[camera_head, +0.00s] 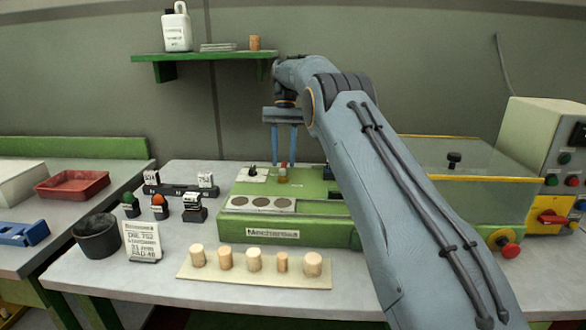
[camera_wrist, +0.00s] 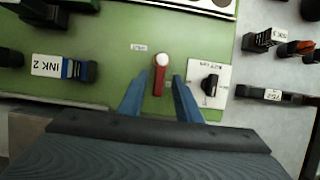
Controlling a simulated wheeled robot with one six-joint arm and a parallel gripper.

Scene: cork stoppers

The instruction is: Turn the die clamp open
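A red lever with a pale round end (camera_wrist: 159,76), apparently the die clamp, lies on the green machine top beside a small label too small to read. In the head view the lever (camera_head: 283,175) shows as a small red and yellowish piece at the back of the machine. My gripper (camera_wrist: 158,84) is open, with one blue finger on each side of the lever and visible gaps to it. In the head view my gripper (camera_head: 284,162) points down just above the lever. I cannot tell its exact height or any contact.
A black knob on a white plate (camera_wrist: 210,85) sits just right of my fingers in the wrist view. An ink block labelled INK 2 (camera_wrist: 62,68) is to the left. Several corks on a board (camera_head: 254,275) stand before the green machine (camera_head: 285,232). A shelf (camera_head: 203,56) hangs behind.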

